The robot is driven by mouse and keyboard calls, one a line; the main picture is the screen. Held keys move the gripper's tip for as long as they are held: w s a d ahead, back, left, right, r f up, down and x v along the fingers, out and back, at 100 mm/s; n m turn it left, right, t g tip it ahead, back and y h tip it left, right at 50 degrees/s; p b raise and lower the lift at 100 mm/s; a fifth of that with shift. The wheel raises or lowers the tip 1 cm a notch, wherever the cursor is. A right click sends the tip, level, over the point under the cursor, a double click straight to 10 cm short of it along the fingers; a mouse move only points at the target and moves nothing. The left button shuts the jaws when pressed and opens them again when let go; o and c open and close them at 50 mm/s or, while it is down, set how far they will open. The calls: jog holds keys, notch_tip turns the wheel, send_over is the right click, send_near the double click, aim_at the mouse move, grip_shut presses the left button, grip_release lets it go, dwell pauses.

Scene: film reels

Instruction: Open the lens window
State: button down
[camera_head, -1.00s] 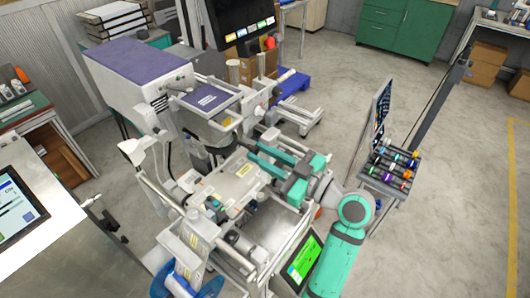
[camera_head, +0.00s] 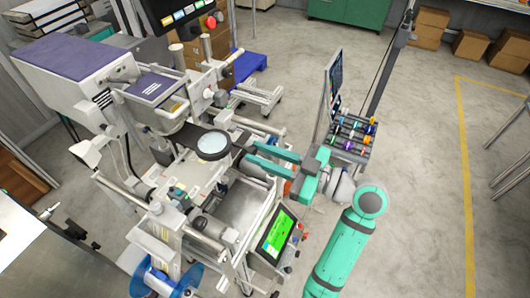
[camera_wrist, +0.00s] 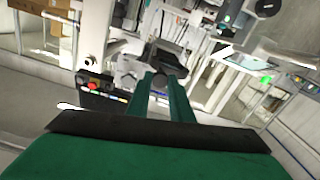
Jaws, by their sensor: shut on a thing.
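The lens window is a round pale glass (camera_head: 213,146) in a thick black ring, on the machine beside the purple-topped housing. It stands out with its glass face showing upward in the head view. My gripper (camera_head: 246,154) reaches in from the right, its two green fingers closed at the ring's right side. In the wrist view the fingers (camera_wrist: 163,84) close around a small dark round part, seemingly the window's handle. The grip point itself is partly hidden by the fingers.
A tablet with a green screen (camera_head: 277,236) sits on the machine below my arm. A rack of coloured items (camera_head: 350,137) stands right of my gripper. A metal tray (camera_head: 240,205) lies below the window. Open floor is at the right.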

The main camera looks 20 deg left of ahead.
jog(key=shift+s+a, duration=0.15)
jog(key=shift+s, duration=0.05)
jog(key=c, duration=1.6)
grip_release()
jog(key=shift+o, duration=0.2)
jog(key=shift+w, duration=0.1)
jog(key=shift+d, duration=0.5)
jog(key=s+d, duration=0.1)
jog(key=d, duration=0.8)
jog(key=shift+d, duration=0.4)
